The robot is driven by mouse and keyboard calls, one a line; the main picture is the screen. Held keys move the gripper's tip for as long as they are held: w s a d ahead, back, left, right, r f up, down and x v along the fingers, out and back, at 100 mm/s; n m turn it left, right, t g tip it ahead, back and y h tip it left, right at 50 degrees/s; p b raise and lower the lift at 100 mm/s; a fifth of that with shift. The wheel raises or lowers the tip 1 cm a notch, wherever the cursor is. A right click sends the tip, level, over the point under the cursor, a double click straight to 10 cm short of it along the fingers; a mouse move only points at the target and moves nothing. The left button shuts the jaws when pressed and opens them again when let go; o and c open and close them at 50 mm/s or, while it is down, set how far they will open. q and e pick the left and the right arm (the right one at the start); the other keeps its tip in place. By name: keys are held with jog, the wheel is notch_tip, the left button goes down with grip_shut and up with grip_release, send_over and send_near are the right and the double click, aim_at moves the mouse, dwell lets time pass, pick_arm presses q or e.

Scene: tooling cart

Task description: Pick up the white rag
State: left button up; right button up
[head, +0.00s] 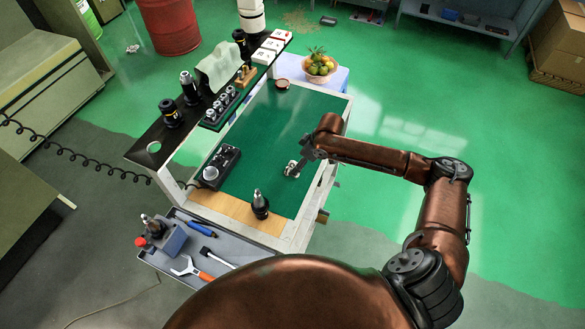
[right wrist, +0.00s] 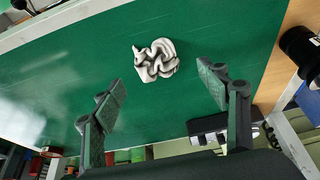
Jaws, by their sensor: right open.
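A crumpled white rag with dark folds (right wrist: 155,60) lies on the green mat (right wrist: 215,30) in the right wrist view. In the head view it is a small pale bundle (head: 292,169) on the mat (head: 262,125), just left of my right gripper (head: 309,152). In the right wrist view my right gripper (right wrist: 164,84) is open and empty. Its two fingers stand wide apart, with the rag ahead of them and between their lines. The gripper does not touch the rag in that view. My left gripper is not in view.
A raised black shelf (head: 150,146) along the left carries tools and a pale sheet (head: 218,66). A fruit bowl (head: 319,68) stands at the far end. The mat's middle is clear.

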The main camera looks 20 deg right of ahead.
aim_at(295, 164)
jog(key=x, duration=0.3)
jog(key=shift+w+d, duration=0.15)
jog(key=shift+w, duration=0.1)
jog(key=shift+w+a+f, duration=0.1)
jog(key=shift+a+f, duration=0.1)
jog(key=shift+f, duration=0.5)
jog(key=c, duration=1)
jog(key=shift+c, duration=1.2)
jog(key=shift+r, duration=0.6)
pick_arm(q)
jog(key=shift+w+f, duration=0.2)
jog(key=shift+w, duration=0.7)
pick_arm(e)
jog(key=s+a+r, duration=0.6)
jog(key=s+r, duration=0.5)
jog(key=s, duration=0.1)
jog(key=shift+s+a+r, duration=0.2)
jog(key=shift+a+r, duration=0.1)
jog(key=shift+r, duration=0.1)
